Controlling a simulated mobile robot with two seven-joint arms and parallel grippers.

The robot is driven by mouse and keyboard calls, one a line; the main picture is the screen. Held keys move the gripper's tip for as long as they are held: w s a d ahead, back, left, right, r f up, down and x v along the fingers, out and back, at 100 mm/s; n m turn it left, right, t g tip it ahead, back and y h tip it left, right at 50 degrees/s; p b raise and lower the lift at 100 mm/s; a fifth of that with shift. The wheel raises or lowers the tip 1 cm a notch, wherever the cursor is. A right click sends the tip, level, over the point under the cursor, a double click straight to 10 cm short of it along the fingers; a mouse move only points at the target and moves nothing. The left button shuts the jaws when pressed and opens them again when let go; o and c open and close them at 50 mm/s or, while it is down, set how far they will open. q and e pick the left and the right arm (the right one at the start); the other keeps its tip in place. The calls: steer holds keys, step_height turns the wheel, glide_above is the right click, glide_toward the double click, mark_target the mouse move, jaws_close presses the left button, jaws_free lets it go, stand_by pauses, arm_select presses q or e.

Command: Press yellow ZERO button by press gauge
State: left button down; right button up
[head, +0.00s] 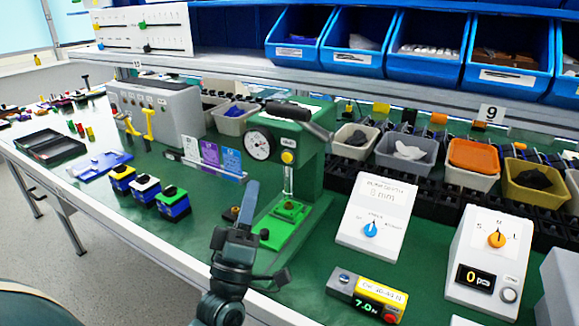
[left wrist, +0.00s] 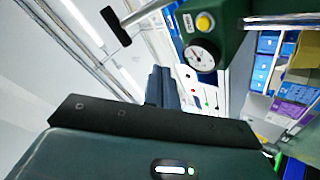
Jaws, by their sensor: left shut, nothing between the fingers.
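The green press (head: 313,150) stands at mid-bench with a round white dial gauge (head: 258,145) on its head. The round yellow button (head: 287,157) is on the press's front face, to the right of the gauge. My left gripper (head: 251,190) is shut and empty, pointing up in front of the press, below and apart from the button. In the left wrist view, my shut fingers (left wrist: 162,75) show at the middle, and the yellow button (left wrist: 204,22) and gauge (left wrist: 201,56) lie above and right of them. My right gripper is not in view.
The press has a lever (head: 300,118) across its top and a green block (head: 290,210) on its base. White control boxes (head: 375,215) (head: 488,250) stand to the right. A yellow-labelled display box (head: 367,295) is near the front edge. Small coloured boxes (head: 145,187) sit left.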

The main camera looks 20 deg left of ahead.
mark_target(287, 157)
arm_select(q)
steer(key=shift+s+r, duration=0.2)
steer(key=shift+s, duration=0.05)
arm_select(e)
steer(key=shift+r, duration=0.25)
arm_select(q)
steer(key=shift+w, duration=0.15)
steer(key=w+b, duration=0.2)
steer(key=w, duration=0.6)
steer(key=shift+w+d, duration=0.25)
steer(key=shift+d, duration=0.15)
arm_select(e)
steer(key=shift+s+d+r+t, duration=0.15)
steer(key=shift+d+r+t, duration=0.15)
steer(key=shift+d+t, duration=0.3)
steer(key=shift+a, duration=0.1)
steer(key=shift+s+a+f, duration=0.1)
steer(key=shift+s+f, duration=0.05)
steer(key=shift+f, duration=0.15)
